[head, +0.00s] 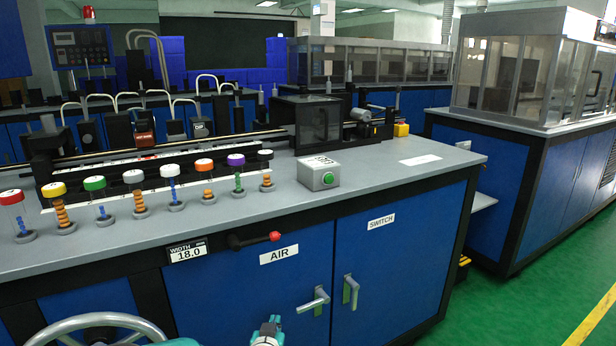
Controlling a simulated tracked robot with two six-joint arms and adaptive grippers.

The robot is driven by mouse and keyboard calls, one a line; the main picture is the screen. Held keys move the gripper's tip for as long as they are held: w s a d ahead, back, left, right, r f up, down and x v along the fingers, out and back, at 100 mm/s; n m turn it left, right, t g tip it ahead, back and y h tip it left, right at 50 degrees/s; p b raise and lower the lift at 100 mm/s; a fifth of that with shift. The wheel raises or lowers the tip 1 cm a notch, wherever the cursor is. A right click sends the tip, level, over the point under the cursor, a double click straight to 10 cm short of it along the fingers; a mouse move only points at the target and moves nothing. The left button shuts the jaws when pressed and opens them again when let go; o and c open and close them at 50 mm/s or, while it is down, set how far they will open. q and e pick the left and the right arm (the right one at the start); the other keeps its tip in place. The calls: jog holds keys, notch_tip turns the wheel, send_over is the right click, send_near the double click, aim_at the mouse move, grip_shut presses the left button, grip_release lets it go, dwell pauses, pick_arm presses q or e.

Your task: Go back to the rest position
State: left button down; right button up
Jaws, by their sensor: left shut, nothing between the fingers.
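My left gripper (270,326) shows only in part at the bottom edge of the head view, in front of the blue cabinet doors. It is small in the picture, shut and empty. It is below the air label (279,255) and to the left of and lower than the grey door handles (350,291). It appears apart from the cabinet. My right gripper is not in view.
The grey-topped machine bench (390,185) carries a row of colour-capped posts and a box with a green button (319,173). A lever with a red knob (274,237) sticks out at the front. A handwheel (135,323) is at lower left. Green floor (520,310) is clear at right.

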pick_arm(q)
jog(key=s+a+f+n+g, duration=0.1)
jog(key=s+a+f+g, duration=0.25)
jog(key=s+f, duration=0.5)
jog(key=s+a+f+g, duration=0.3)
jog(key=s+a+f, duration=0.2)
jog(key=s+f, duration=0.3)
jog(key=s+d+f+n+g+h, duration=0.1)
jog(key=s+f+g, duration=0.1)
jog(key=s, duration=0.6)
jog(key=s+d+f+g+h, duration=0.1)
jog(key=s+d+f+g, duration=0.15)
jog(key=s, duration=0.55)
jog(key=s+d+f+n+g+h, duration=0.1)
jog(key=s+g, duration=0.2)
jog(key=s, duration=0.5)
notch_tip(320, 180, up, 32)
jog(key=p, duration=3.2)
jog(key=shift+w+a, duration=0.2)
jog(key=shift+w, duration=0.2)
